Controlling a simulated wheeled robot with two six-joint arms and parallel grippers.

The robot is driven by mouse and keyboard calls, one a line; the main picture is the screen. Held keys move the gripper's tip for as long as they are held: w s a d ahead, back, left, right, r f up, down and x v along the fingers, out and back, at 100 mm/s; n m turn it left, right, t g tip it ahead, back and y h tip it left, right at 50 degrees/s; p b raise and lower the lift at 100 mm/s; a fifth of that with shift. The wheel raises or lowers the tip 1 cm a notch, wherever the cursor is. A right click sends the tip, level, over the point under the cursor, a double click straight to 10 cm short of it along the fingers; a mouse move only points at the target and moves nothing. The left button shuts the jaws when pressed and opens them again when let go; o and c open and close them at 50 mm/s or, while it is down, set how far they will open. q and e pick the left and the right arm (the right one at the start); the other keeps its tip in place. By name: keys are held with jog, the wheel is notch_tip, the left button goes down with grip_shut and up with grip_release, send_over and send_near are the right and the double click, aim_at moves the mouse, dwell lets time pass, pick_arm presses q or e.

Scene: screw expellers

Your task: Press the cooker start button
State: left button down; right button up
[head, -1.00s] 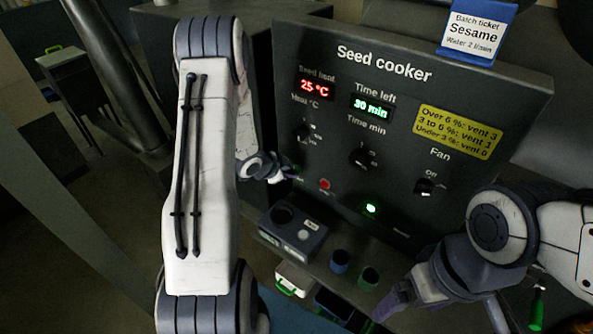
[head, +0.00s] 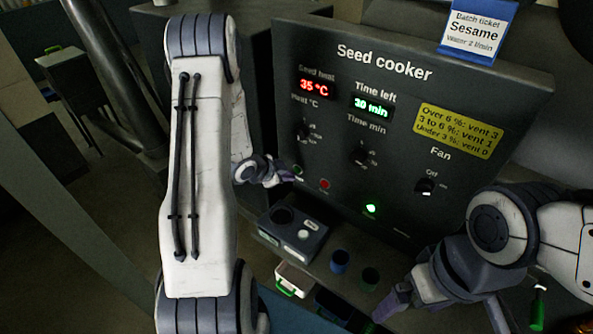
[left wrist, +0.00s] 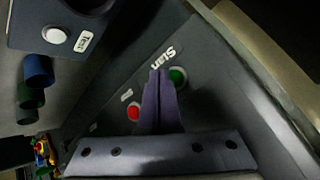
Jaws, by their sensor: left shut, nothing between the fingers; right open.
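The seed cooker panel (head: 430,75) stands upright in the head view. Its seed heat display (head: 317,88) glows red at about 35 °C, and its time display (head: 371,107) reads about 30 min. The green start button (left wrist: 177,76) shows in the left wrist view, close beside my left gripper's fingertips (left wrist: 158,76); contact cannot be told. In the head view the start button (head: 297,170) is small beside my left gripper (head: 286,174), which is shut and empty. The red button (left wrist: 134,112) is nearby. My right gripper (head: 392,306) is open, low and away from the panel.
A grey tester box (head: 300,238) with a white button sits below the panel. A blue cup (head: 340,261) and a green cup (head: 370,279) stand to its right. A green lamp (head: 371,208) is lit. A batch ticket (head: 475,32) reads Sesame.

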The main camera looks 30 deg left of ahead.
pick_arm(q)
jog(key=s, duration=0.5)
jog(key=shift+a+b, duration=0.35)
jog(key=shift+b, duration=0.05)
jog(key=shift+w, duration=0.1)
dwell(0.4)
jog(key=s+d+r+n+g+y+b, duration=0.1)
jog(key=d+r+g+b, duration=0.15)
jog(key=d, duration=0.55)
jog(key=s+d+r+n+g+y+b, duration=0.1)
jog(key=d+r, duration=0.3)
jog(key=d, duration=0.4)
jog(key=s+d+r+g+b, duration=0.1)
jog(key=s+d, duration=0.3)
jog(key=s, duration=0.3)
jog(key=s+d+r+g+b, duration=0.1)
jog(key=s+d, duration=0.3)
jog(key=s, duration=0.4)
jog(key=s+d+r+n+g, duration=0.1)
jog(key=s+d+r+g, duration=0.1)
jog(key=s, duration=0.5)
jog(key=shift+s+d+r+g+h+b, duration=0.2)
jog(key=shift+d+g+h+b, duration=0.35)
jog(key=shift+d, duration=0.65)
